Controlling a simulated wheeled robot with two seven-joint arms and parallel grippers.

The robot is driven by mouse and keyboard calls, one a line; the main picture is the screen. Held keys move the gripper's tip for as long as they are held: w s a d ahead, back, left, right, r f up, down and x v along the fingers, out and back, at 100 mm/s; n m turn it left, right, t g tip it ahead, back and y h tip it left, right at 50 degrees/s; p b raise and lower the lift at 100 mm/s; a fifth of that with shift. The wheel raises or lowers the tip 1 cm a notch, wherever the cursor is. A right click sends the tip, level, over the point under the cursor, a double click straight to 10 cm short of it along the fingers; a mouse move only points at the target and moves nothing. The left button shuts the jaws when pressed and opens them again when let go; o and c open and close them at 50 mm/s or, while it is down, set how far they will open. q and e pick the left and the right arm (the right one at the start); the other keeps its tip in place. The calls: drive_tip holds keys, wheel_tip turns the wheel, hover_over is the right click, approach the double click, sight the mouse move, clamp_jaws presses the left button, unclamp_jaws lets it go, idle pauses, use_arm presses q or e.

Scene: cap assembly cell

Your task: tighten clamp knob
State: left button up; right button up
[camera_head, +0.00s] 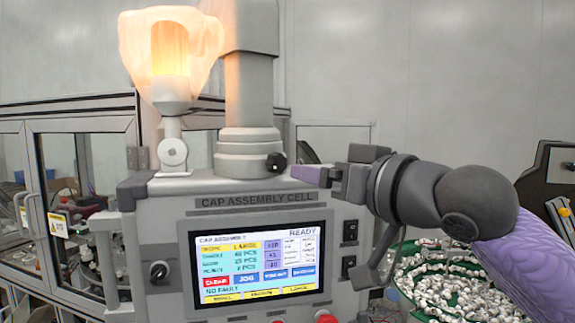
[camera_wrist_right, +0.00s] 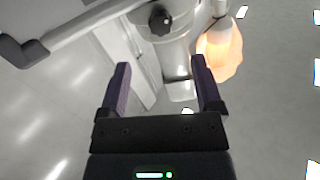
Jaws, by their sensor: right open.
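The black clamp knob (camera_head: 276,162) sits on the right side of the grey clamp collar (camera_head: 240,148) at the foot of the column. The knob also shows near the top of the right wrist view (camera_wrist_right: 160,20), ahead of the fingers. My right gripper (camera_head: 302,175) reaches in from the right, just right of the knob and slightly lower. Its purple fingers are open, with nothing between them in the right wrist view (camera_wrist_right: 161,78), and look apart from the knob. My left gripper is not in view.
The control panel with its lit screen (camera_head: 260,262) stands below the collar. A glowing orange lamp (camera_head: 172,55) is left of the column. A green bin of white caps (camera_head: 440,275) lies below my right arm. Another black knob (camera_head: 159,271) is on the panel's left.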

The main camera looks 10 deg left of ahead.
sight(280, 165)
drive_tip(key=p+x, duration=0.3)
drive_tip(key=x, duration=0.4)
drive_tip(key=shift+a+r+p, duration=0.1)
drive_tip(key=shift+r+p, duration=0.05)
drive_tip(key=shift+p, duration=0.15)
drive_tip(key=shift+w+a+f, duration=0.25)
drive_tip(key=shift+w+a, duration=0.05)
drive_tip(key=shift+w, duration=0.05)
clamp_jaws()
